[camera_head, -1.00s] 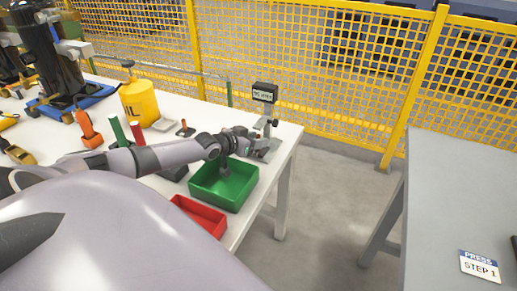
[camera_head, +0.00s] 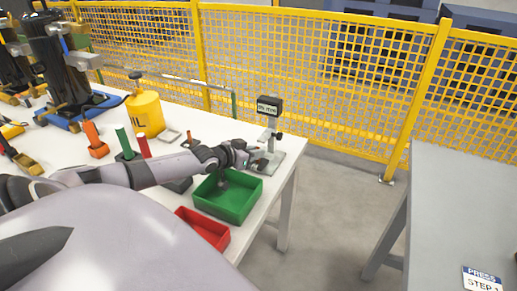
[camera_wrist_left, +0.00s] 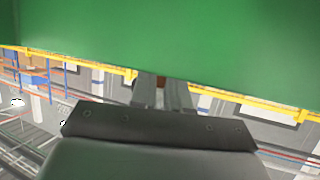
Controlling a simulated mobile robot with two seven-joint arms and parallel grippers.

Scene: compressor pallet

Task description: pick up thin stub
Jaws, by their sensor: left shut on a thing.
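My left gripper (camera_wrist_left: 163,95) is shut, with a small brown-red piece (camera_wrist_left: 160,84) just showing between its fingertips in the left wrist view. This piece fits the thin stub, but most of it is hidden. The stub cannot be made out there. Green fills the upper part of the wrist view, close to the fingers. My right gripper is not in view.
The gauge stand with a small display (camera_head: 269,106) is at the table's right corner. A red bin (camera_head: 211,238) sits in front of the green bin. A yellow oil can (camera_head: 146,114) and several coloured upright parts stand left. A grey table (camera_head: 455,200) is across a floor gap.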

